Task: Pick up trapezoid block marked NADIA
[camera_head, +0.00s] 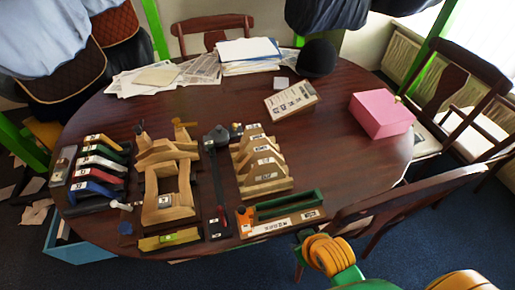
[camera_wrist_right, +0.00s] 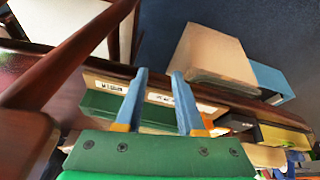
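Several pale wooden trapezoid blocks (camera_head: 266,168) stand upright in a row on the table, right of centre. They carry small white labels, too small to read, so I cannot tell which says NADIA. My right gripper shows in the right wrist view (camera_wrist_right: 159,76), with two blue fingers apart and nothing between them. In the head view my right wrist is at the bottom, in front of the table edge, to the lower right of the blocks; its fingertips cannot be made out there. My left gripper is not in view.
A green tray (camera_head: 290,204) with a labelled wooden front lies between the blocks and the near edge; it also shows behind my fingers (camera_wrist_right: 105,102). A wooden frame (camera_head: 169,205) stands left, a pink box (camera_head: 381,115) right. A chair (camera_head: 405,197) borders the table's near right.

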